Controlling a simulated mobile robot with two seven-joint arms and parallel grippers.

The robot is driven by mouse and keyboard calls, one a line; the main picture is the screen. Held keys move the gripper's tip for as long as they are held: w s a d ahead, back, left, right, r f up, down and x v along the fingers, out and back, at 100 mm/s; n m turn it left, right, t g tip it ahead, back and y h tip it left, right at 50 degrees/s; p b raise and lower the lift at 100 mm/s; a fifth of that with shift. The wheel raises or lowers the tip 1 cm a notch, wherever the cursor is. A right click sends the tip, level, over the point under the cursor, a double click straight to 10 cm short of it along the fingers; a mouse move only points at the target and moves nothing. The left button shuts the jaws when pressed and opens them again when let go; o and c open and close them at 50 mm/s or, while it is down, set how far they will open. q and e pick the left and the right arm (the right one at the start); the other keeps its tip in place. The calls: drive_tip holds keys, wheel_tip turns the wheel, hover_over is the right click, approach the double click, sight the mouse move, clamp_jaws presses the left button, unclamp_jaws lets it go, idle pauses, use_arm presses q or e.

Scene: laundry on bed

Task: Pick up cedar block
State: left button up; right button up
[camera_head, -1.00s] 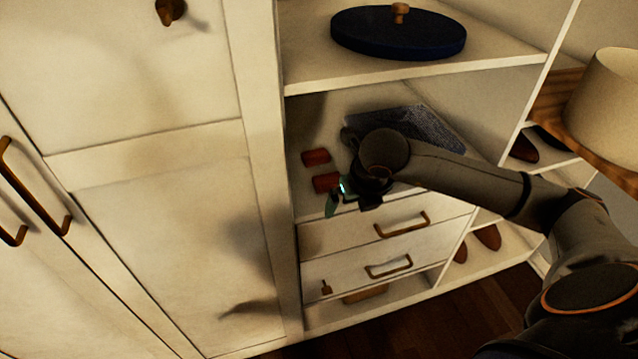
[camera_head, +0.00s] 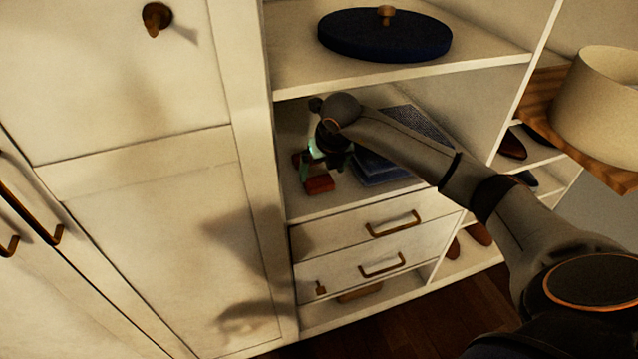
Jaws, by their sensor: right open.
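Two small red-brown blocks lie on the middle shelf of the wardrobe. The nearer block (camera_head: 320,184) shows clearly, close to the shelf's front. The farther block (camera_head: 297,160) is mostly hidden behind my right gripper. My right gripper (camera_head: 318,168) is inside the shelf opening, pointing down, with its fingers open. It is over or beside the farther block, just behind the nearer one. I cannot tell whether a finger touches either block. My left gripper is not in view.
Folded dark blue cloth (camera_head: 382,167) lies right of the gripper, partly behind my right arm. A shelf with a round dark blue lidded item (camera_head: 384,36) is above. Drawers with handles (camera_head: 393,223) are below. A white wardrobe door (camera_head: 150,240) stands at left.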

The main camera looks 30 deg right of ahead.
sight(319, 181)
drive_tip(key=x, duration=0.5)
drive_tip(key=c, duration=1.1)
drive_tip(key=shift+r, duration=0.8)
wheel_tip(319, 181, up, 2)
drive_tip(key=shift+s+r, duration=0.1)
drive_tip(key=shift+s, duration=0.05)
drive_tip(key=s+a, duration=0.1)
drive_tip(key=s, duration=0.4)
drive_tip(key=s+a+b, duration=0.1)
drive_tip(key=s, duration=0.5)
drive_tip(key=s+a+b, duration=0.1)
drive_tip(key=s+a, duration=0.1)
drive_tip(key=s, duration=0.4)
drive_tip(key=shift+s+a, duration=0.1)
